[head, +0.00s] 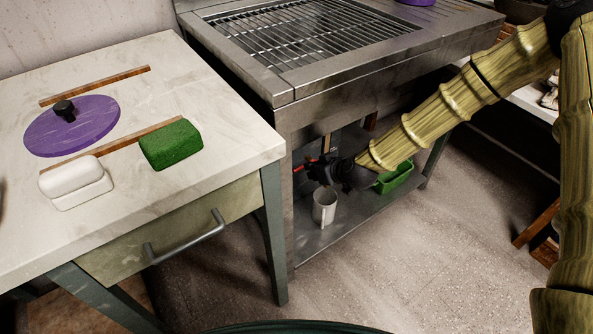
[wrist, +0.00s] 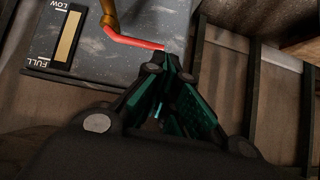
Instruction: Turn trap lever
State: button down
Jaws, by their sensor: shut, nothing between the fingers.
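The trap lever (wrist: 135,41) is a red handle on a brass-coloured pipe, above a grey box, at the top middle of the wrist view. A small red part of it shows in the head view (head: 299,168), under the steel counter. My gripper (wrist: 172,58) is shut and empty, its fingertips close to the lever's right end. I cannot tell whether they touch it. In the head view my gripper (head: 318,170) is under the counter, beside the red part, and is dark and hard to make out.
The grey box (wrist: 110,70) carries a FULL/LOW gauge. A white cup (head: 324,206) and a green bin (head: 394,178) stand on the lower shelf (head: 340,235). A table (head: 225,110) with a drawer stands to the left.

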aim_at(298, 168)
jog(key=shift+n+t, duration=0.3)
jog(key=w+a+f+b, duration=0.1)
jog(key=w, duration=0.1)
jog(key=w+a+f+b, duration=0.1)
jog(key=w+a, duration=0.1)
jog(key=w, duration=0.1)
jog(key=w+a+f+b, duration=0.1)
jog(key=w, duration=0.2)
jog(key=shift+a+f, duration=0.3)
jog(key=shift+w+a+f+b, duration=0.3)
jog(key=shift+w+a+b, duration=0.1)
jog(key=shift+w+b, duration=0.05)
